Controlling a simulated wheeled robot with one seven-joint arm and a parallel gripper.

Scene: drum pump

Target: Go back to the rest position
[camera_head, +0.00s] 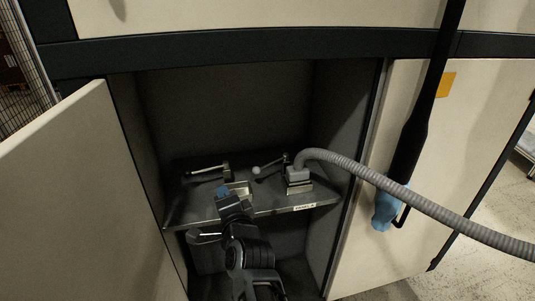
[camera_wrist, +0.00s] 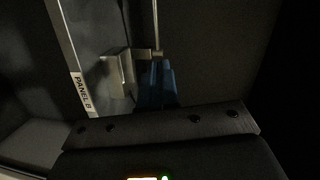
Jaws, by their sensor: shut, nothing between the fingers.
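My gripper (camera_head: 223,191) reaches into the open cabinet from below, with its blue fingertips over the shelf panel (camera_head: 207,211). In the wrist view the blue fingers (camera_wrist: 157,85) are together and hold nothing. They are close to a metal block (camera_wrist: 118,72) and a thin rod (camera_wrist: 156,22); whether they touch these I cannot tell. On the panel stand a left lever handle (camera_head: 204,173) and a second lever with a ball end (camera_head: 268,167). A hose connector (camera_head: 298,177) stands at the right of the panel. The panel's label reads PANEL B (camera_wrist: 80,92).
A grey corrugated hose (camera_head: 400,195) runs from the connector out to the right across the cabinet front. An open door (camera_head: 65,200) stands at the left. A black pole (camera_head: 415,125) with a blue end (camera_head: 388,206) is in front of the right door (camera_head: 365,262). The cabinet interior is dark.

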